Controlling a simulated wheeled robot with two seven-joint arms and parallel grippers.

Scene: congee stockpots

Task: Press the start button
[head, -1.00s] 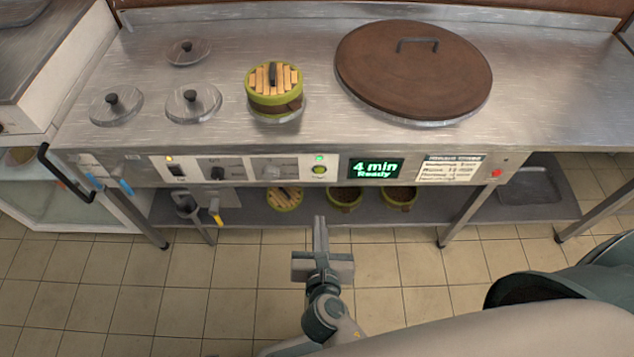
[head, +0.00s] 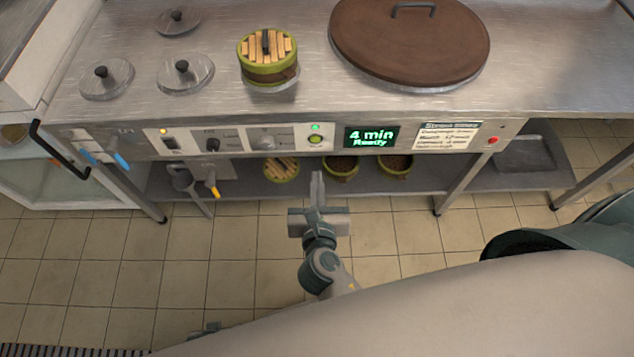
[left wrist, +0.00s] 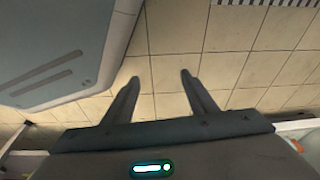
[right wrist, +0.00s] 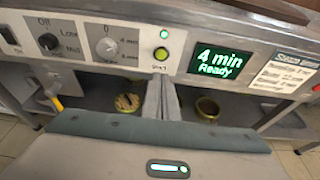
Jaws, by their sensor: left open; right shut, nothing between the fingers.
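The start button (head: 316,139) is a round green button on the stove's front panel, just left of the display (head: 370,136), which reads "4 min Ready". A small green light (head: 315,127) glows above it. In the right wrist view the button (right wrist: 161,53) is above the fingertips, with the dial to its left. My right gripper (head: 317,176) is shut and empty, below and in front of the button, apart from it. It also shows in the right wrist view (right wrist: 162,80). My left gripper (left wrist: 160,76) is open and empty above the tiled floor, in the left wrist view.
A bamboo steamer (head: 267,57) and a large brown lid (head: 409,42) stand on the steel counter (head: 225,20). Several pots sit on the lower shelf (head: 235,188) behind my right gripper. Valve handles (head: 120,160) stick out at the panel's left. The floor in front is clear.

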